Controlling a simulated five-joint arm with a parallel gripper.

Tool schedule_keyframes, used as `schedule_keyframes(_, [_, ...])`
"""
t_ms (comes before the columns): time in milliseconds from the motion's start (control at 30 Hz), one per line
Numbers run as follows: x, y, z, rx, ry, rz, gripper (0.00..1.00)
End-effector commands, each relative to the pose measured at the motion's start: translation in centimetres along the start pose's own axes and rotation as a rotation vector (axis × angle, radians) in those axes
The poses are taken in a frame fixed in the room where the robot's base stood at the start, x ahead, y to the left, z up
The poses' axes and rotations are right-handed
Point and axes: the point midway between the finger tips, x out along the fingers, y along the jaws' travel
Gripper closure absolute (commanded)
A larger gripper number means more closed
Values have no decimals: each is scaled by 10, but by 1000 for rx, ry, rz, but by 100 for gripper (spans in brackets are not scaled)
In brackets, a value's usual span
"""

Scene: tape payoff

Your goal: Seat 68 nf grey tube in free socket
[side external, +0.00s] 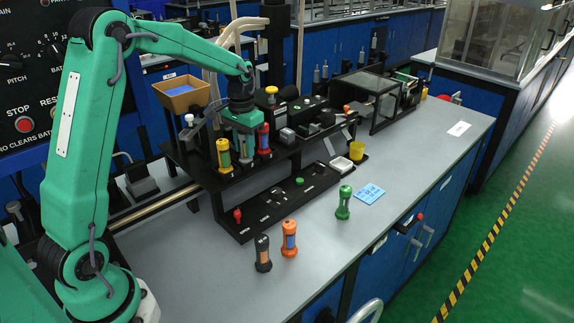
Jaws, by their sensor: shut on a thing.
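My gripper (241,124) is over the rack at the back of the bench, pointing down. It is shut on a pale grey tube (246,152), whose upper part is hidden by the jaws. The tube is between a yellow tube (224,155) on the left and a red tube (264,139) on the right, both upright on the black rack (207,177). I cannot tell whether the grey tube's foot is in a socket or just above one. Its label is too small to read.
A dark tube (262,253), an orange tube (289,238) and a green tube (344,202) stand on the bench in front. A blue card (369,193) and a yellow cup (357,151) lie to the right. A tan hopper (182,93) is behind the rack at left.

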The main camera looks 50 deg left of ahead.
Motion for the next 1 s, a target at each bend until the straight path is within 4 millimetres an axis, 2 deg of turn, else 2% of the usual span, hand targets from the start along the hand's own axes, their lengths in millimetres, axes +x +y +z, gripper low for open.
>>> schedule_keyframes(167, [3,0,0,0,1,0,97])
schedule_keyframes(200, [2,0,0,0,1,0,64])
schedule_keyframes(233, [2,0,0,0,1,0,63])
schedule_keyframes(633, [0,0,0,0,1,0,63])
schedule_keyframes(1000, [-20,0,0,0,2,0,63])
